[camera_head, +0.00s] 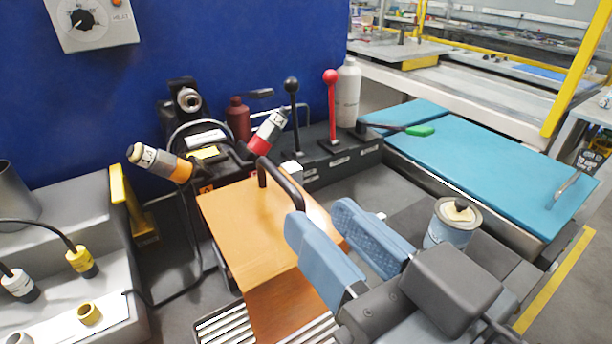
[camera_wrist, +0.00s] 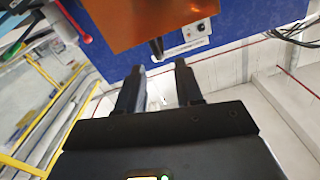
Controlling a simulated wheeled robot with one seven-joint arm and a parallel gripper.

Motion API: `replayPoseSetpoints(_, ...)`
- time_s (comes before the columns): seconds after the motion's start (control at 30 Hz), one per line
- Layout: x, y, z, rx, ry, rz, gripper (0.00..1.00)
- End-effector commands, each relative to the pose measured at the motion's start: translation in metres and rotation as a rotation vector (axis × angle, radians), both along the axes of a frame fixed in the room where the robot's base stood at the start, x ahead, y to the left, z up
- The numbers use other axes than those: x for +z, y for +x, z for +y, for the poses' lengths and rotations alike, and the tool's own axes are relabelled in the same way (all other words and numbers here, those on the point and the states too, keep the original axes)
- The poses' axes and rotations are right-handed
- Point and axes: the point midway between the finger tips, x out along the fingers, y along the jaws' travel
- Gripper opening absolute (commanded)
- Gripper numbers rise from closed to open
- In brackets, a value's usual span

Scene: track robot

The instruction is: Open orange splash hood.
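The orange splash hood (camera_head: 245,235) is a box-like cover with a flat top and a front face dropping toward a ribbed metal grate. It seems to be down. A black bar handle (camera_head: 283,187) stands on its top. My gripper (camera_head: 320,215), with two blue padded fingers, is open and empty near the right end of the handle. In the wrist view the hood (camera_wrist: 150,18) fills the top, and the handle (camera_wrist: 157,47) shows end-on just beyond the gap between my fingertips (camera_wrist: 159,66). I cannot tell whether they touch.
Behind the hood stand two levers, one black-knobbed (camera_head: 292,85) and one red-knobbed (camera_head: 330,78), and two labelled nozzles (camera_head: 160,160). A can (camera_head: 452,222) is right of my gripper. A teal mat (camera_head: 490,165) lies at right. A grey bench (camera_head: 70,240) is at left.

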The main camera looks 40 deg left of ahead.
Motion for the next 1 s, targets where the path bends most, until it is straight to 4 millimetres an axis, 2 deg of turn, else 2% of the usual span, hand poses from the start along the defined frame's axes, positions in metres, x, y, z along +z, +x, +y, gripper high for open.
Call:
replayPoseSetpoints(0.53,0.002,0.025,0.063,0.004,0.0,-0.001,0.36)
replayPoseSetpoints(0.7,0.001,0.029,0.071,0.003,0.0,-0.001,0.36)
replayPoseSetpoints(0.93,0.001,0.029,0.072,0.003,0.0,-0.002,0.36)
replayPoseSetpoints(1.0,0.001,0.029,0.072,0.003,0.0,-0.001,0.31)
